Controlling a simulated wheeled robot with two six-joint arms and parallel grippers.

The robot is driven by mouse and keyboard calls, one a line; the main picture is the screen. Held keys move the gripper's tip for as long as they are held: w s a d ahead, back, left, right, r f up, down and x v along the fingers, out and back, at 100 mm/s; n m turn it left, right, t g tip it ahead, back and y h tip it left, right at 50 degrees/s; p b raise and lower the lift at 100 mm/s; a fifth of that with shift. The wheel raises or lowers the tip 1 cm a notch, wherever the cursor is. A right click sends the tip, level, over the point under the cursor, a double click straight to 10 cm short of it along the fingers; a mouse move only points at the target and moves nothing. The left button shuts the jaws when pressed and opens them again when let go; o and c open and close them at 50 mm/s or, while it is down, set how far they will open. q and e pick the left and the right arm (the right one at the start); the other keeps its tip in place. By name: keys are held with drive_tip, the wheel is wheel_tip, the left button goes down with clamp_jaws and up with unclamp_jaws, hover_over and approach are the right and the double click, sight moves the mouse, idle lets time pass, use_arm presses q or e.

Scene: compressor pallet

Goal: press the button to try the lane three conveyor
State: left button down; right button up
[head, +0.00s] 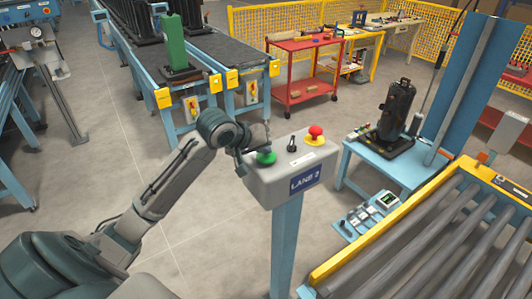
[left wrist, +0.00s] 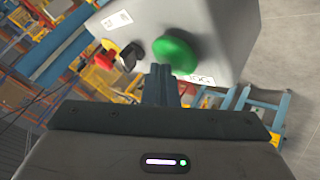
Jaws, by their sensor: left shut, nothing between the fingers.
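A grey control box (head: 290,172) stands on a blue post, with a blue label (head: 304,180) reading LANE and a digit too small to be sure of. On its top are a green button (head: 266,158), a black selector switch (head: 292,144) and a red mushroom button on a yellow base (head: 316,134). My left gripper (head: 262,147) is shut and empty, right by the green button. In the left wrist view its closed fingers (left wrist: 161,78) overlap the lower left edge of the green button (left wrist: 176,54). I cannot tell whether they touch it. My right gripper is out of view.
A roller conveyor with a yellow frame (head: 345,258) lies at the front right. Behind it, a blue table (head: 384,170) holds a black compressor (head: 396,108). Blue conveyors with a green unit (head: 173,42) and a red cart (head: 303,75) stand behind. Floor left of the post is clear.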

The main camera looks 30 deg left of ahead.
sight(263, 157)
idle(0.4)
use_arm(q)
drive_tip(key=shift+r+p, duration=0.4)
drive_tip(key=shift+r, duration=0.5)
drive_tip(key=shift+r, duration=2.55)
